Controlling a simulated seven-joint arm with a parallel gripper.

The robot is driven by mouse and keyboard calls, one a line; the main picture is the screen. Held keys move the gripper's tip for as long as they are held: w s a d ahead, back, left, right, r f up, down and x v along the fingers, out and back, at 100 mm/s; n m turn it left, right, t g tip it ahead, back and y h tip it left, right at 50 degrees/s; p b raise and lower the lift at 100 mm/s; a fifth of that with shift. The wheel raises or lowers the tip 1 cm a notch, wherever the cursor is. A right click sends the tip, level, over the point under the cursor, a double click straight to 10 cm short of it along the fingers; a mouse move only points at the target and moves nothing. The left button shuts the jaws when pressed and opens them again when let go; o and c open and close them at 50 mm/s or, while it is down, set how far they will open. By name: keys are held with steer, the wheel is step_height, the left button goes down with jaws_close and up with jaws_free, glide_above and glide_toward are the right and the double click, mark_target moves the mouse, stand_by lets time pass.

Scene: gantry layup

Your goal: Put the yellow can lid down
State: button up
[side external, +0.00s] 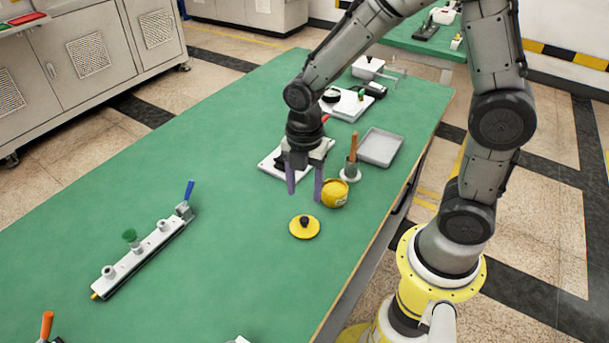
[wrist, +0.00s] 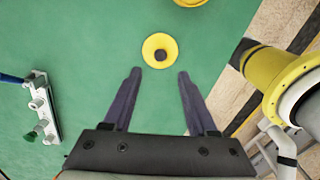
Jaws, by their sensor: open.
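The yellow can lid (side external: 304,227) is a flat round disc with a black knob, lying on the green table (side external: 235,160). In the wrist view the lid (wrist: 160,50) is just beyond my fingertips, roughly centred between them. My gripper (side external: 304,194) is open and empty, pointing down above the table, with its two dark purple fingers apart. The gripper also shows in the wrist view (wrist: 159,72). The yellow can (side external: 334,193) stands beside the gripper's right finger in the side view. Whether they touch is not clear. Only part of the can (wrist: 190,2) shows in the wrist view.
A cup with a wooden-handled tool (side external: 351,166), a grey tray (side external: 381,147) and a white board (side external: 272,163) are near the gripper. A rail with knobs and a blue handle (side external: 140,257) lies to the left. The table between rail and lid is clear.

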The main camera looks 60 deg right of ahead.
steer(key=s+d+r+m+t, duration=0.3)
steer(key=s+r+m+t, duration=0.2)
steer(key=s+r+m, duration=0.8)
step_height(320, 180, up, 2)
steer(key=m, duration=0.7)
steer(key=shift+s+r+t, duration=0.25)
steer(key=shift+s+t, duration=0.05)
